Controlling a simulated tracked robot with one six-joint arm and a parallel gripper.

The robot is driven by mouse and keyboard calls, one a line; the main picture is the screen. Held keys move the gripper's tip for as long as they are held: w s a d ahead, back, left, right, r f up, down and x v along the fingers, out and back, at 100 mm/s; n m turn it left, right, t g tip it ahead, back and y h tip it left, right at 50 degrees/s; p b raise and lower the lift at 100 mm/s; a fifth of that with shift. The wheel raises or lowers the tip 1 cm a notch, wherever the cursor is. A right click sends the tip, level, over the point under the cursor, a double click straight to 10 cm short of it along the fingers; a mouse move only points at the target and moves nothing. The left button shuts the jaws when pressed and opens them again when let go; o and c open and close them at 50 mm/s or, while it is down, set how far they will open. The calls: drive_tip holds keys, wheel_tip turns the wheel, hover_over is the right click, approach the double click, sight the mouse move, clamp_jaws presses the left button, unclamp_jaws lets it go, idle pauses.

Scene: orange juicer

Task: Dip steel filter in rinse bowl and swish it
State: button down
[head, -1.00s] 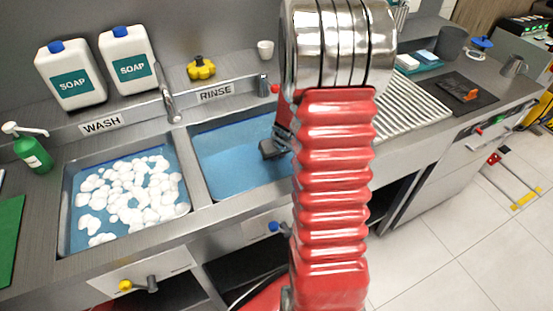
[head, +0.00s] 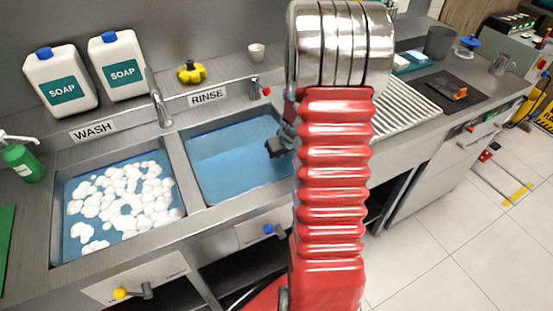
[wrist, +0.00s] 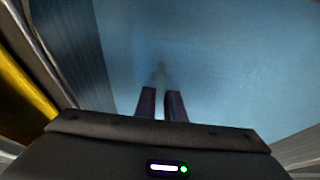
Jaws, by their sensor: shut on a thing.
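The rinse basin (head: 225,165), under the RINSE label, holds blue water. My gripper's dark body (head: 275,148) shows at the basin's right part, low over the water, with the rest hidden behind my red arm. In the wrist view, the fingers of my gripper (wrist: 161,103) point into the blue and are close together. A faint, blurred grey thing (wrist: 160,76) shows between and beyond the fingertips. It is probably the steel filter, shut in the jaws, but its shape is not clear. I cannot tell how deep it is in the water.
The wash basin (head: 125,203) with white foam is left of the divider. A faucet (head: 157,97) stands between the basins at the back. A ribbed drainboard (head: 408,108) is to the right.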

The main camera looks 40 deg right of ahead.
wheel_tip(320, 180, up, 16)
idle(1.3)
drive_tip(key=shift+s, duration=0.1)
idle(0.3)
